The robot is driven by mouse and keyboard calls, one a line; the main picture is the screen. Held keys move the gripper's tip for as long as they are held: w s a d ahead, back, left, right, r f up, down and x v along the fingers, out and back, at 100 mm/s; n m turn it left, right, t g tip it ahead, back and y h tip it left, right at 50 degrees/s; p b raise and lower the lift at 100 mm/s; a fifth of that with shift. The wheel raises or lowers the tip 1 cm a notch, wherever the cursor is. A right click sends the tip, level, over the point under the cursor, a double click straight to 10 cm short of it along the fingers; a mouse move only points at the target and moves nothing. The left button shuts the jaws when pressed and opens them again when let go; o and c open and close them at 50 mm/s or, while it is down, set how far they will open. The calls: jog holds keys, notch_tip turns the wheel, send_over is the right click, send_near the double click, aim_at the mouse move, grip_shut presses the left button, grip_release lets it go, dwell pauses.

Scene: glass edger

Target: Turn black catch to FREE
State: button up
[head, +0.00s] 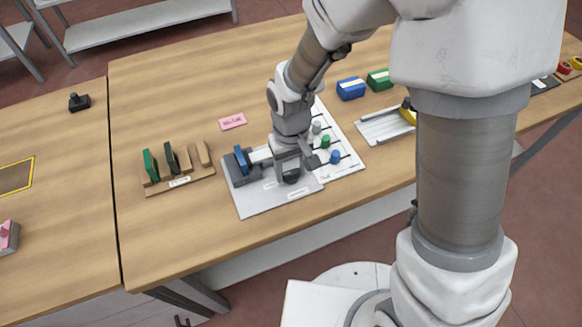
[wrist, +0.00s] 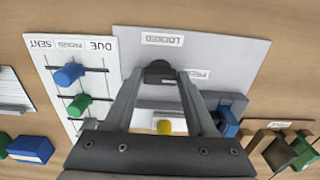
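The black catch (head: 291,177) sits on the grey plate (head: 247,207) of the edger fixture. In the wrist view the dark rounded catch (wrist: 158,71) shows between the tips of my gripper (wrist: 160,76). The fingers stand apart on either side of it, with narrow gaps seeming to show. In the head view my gripper (head: 293,165) points down over the catch and partly hides it. A LOCKED label (wrist: 162,39) lies beyond the catch; a second label (wrist: 193,73), partly covered by a finger, probably reads FREE. Which label the catch points to is unclear.
A blue-topped grey block (head: 240,162) stands at the plate's left end. A white board (head: 345,150) with blue, green and grey knobs adjoins on the right. A wooden rack (head: 180,182) with upright pieces stands left. A pink label (head: 232,121) lies behind.

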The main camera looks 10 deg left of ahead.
aim_at(291, 173)
jog(key=o, duration=0.3)
jog(key=shift+o, duration=0.2)
notch_tip(291, 173, up, 17)
jog(key=p, duration=0.2)
jog(key=shift+r+p, duration=0.2)
jog(key=shift+p, duration=0.1)
